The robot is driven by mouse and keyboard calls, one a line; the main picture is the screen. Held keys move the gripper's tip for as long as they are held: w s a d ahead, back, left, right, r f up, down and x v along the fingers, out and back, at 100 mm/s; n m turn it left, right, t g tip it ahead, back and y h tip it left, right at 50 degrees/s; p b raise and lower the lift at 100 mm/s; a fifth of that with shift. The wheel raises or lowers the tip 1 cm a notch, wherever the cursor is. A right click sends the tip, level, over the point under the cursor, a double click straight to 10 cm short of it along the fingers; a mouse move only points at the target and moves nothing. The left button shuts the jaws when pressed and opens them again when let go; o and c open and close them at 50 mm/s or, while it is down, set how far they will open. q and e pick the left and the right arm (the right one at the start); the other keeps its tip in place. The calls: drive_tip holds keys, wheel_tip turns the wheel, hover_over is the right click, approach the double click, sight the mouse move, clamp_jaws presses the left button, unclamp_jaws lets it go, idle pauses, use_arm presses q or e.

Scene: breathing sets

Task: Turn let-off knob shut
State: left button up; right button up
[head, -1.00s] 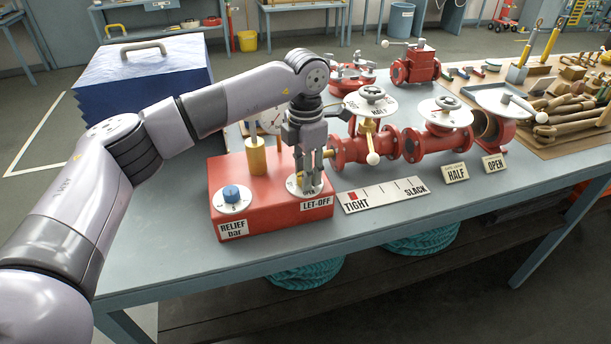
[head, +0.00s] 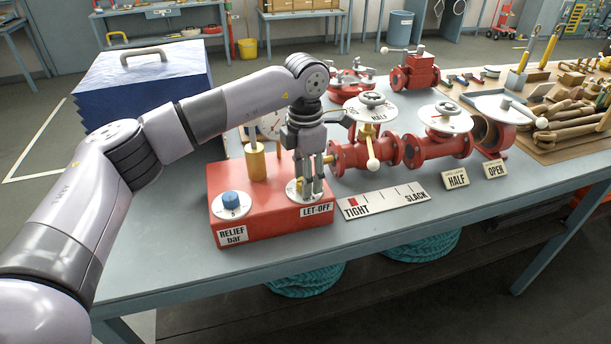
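The let-off knob sits at the right end of a red box (head: 262,223), on a round white dial (head: 293,193) above a LET-OFF label (head: 317,209). My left gripper (head: 306,194) points straight down over this dial, its fingertips close to the dial face. The fingers cover the knob, so its position is hidden, and I cannot tell whether they grip it. My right gripper is not in view.
A blue relief knob (head: 231,198) and a brass post (head: 256,163) stand on the same box. Red valves with a HALF handwheel (head: 372,108) stand close to the right. A TIGHT–SLACK scale (head: 384,201) lies in front. The front table strip is clear.

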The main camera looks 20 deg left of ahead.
use_arm(q)
drive_tip(key=shift+o, duration=0.6)
wheel_tip(320, 180, up, 12)
drive_tip(key=shift+f, duration=0.1)
idle(0.4)
